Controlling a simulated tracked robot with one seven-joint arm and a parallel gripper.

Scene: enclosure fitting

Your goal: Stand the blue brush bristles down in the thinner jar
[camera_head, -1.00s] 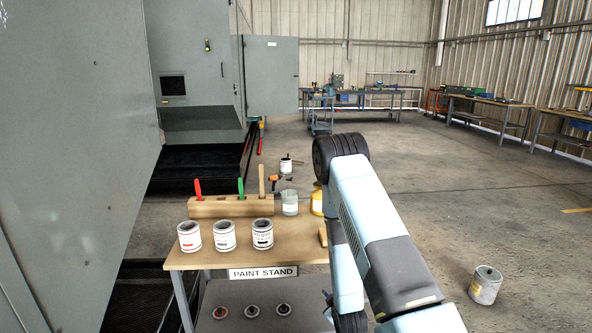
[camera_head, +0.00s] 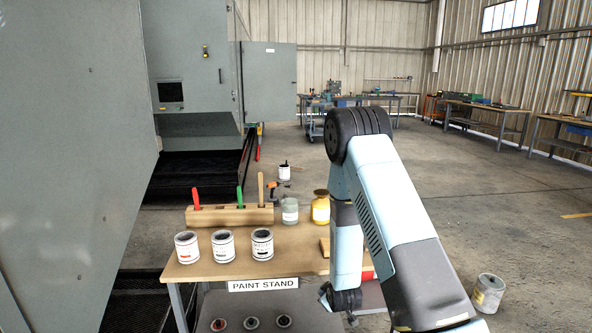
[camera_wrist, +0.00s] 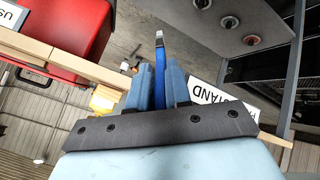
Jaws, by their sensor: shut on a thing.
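The blue brush (camera_wrist: 160,63) is between the two fingers of my gripper (camera_wrist: 162,85) in the wrist view. The fingers are shut on it, and its pale tip points away from the palm. Its lower part is hidden between the fingers. In the head view the gripper and brush are not clearly visible at the lower edge, by the stand's front right. A pale greenish glass jar (camera_head: 290,212), which looks like the thinner jar, stands upright at the back of the paint stand. My gripper is apart from it; its label is too small to read.
A wooden rack (camera_head: 230,216) holds red, green and plain-handled brushes. Several cans (camera_head: 223,246) stand in front of it. A yellow jar (camera_head: 320,208) is right beside the glass jar. A red box (camera_wrist: 70,35) shows in the wrist view. A can (camera_head: 488,293) stands on the floor at right.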

